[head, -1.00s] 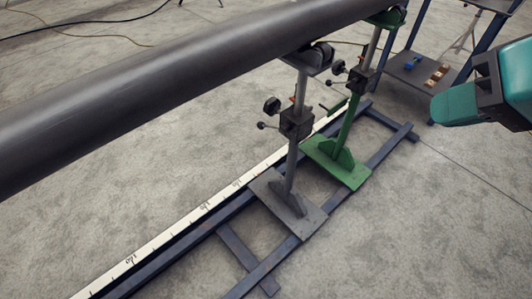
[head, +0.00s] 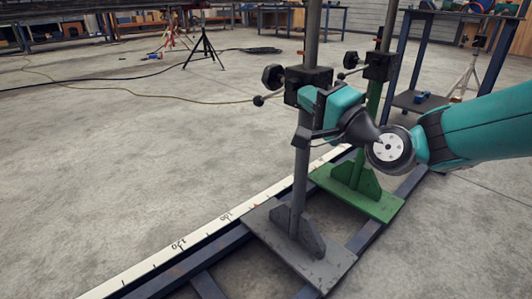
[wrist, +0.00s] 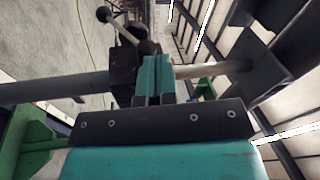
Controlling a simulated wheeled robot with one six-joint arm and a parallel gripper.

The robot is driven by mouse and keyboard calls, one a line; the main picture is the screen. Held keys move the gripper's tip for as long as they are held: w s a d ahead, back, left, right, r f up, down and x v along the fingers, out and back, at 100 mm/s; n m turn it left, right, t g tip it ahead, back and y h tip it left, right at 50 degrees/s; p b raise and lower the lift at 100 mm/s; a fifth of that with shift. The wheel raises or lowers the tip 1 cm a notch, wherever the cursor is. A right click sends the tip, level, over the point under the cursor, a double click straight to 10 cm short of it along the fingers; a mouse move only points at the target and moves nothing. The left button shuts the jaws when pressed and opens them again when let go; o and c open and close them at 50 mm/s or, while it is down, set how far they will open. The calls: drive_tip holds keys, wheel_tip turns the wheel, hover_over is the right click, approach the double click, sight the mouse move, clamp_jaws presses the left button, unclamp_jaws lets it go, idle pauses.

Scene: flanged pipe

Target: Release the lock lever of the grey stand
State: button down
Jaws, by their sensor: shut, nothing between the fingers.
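The grey stand (head: 283,215) stands upright on the rail frame, its column passing through a black clamp block (head: 312,76). A thin lever with a black ball end (head: 259,100) sticks out left of the block, below a larger black knob (head: 272,76). My gripper (head: 306,97) is beside the block, on its right front side, with its fingers shut and empty. In the wrist view, the teal fingertips (wrist: 153,62) are together beside the block (wrist: 123,65). The lever's ball (wrist: 103,14) and rod show beyond them. I cannot tell whether the fingers touch anything.
The green stand (head: 358,195) stands close behind to the right, near my wrist. A white measuring strip (head: 190,240) runs along the blue rails. A blue trestle (head: 415,100) stands at the back right. The floor at left is open.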

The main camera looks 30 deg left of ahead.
drive_tip(key=a+f+m+t+b, duration=0.1)
drive_tip(key=f+m+t+b, duration=0.1)
drive_tip(key=f+b, duration=0.3)
drive_tip(key=w+a+f+m+t+y+b, duration=0.1)
drive_tip(key=a+f+m+t+b, duration=0.1)
drive_tip(key=f, duration=0.8)
drive_tip(key=m+b, duration=0.1)
drive_tip(key=b, duration=0.1)
drive_tip(key=shift+w+b, duration=0.2)
drive_tip(key=shift+b, duration=0.15)
drive_tip(key=shift+r, duration=0.1)
